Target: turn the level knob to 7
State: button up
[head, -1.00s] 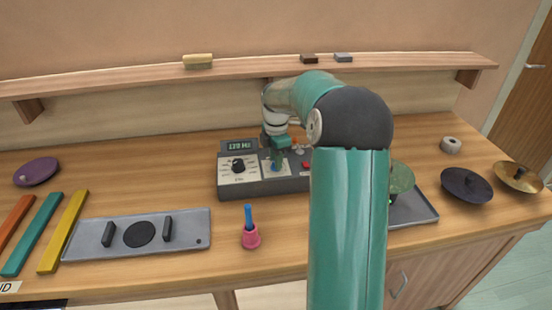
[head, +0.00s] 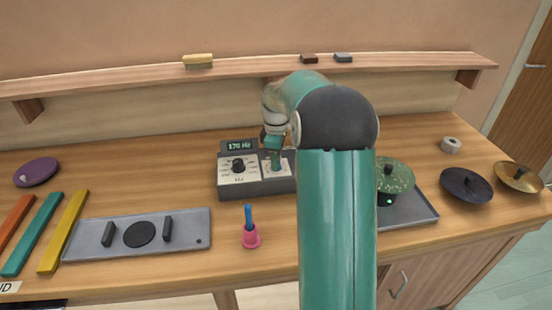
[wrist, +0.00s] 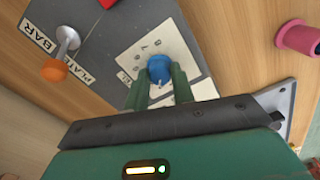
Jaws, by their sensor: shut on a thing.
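A grey control box (head: 228,193) stands at the middle of the bench with a lit display reading about 170 Hz (head: 239,146). It has a black knob (head: 238,165) on a white dial at left and a blue knob on a second white dial at right. The blue knob (wrist: 159,69) shows in the wrist view, with small numbers around it, too blurred to read surely. My gripper (wrist: 160,83) is shut on the blue knob, green fingers on both sides of it. In the head view my gripper (head: 275,160) hides most of that knob.
In the wrist view a toggle lever (wrist: 66,42) stands beside the words BAR and PLATE, near a red button (wrist: 107,3). A pink cup with a blue handle (head: 250,236) stands in front of the box. A green speckled disc (head: 396,176) sits right of my arm.

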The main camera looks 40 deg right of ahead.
jog(key=m, duration=1.4)
jog(key=shift+m, duration=0.3)
jog(key=m, duration=0.3)
jog(key=shift+m, duration=0.3)
jog(key=m, duration=0.3)
jog(key=shift+m, duration=0.3)
jog(key=m, duration=0.6)
jog(key=shift+m, duration=0.3)
jog(key=o, duration=1)
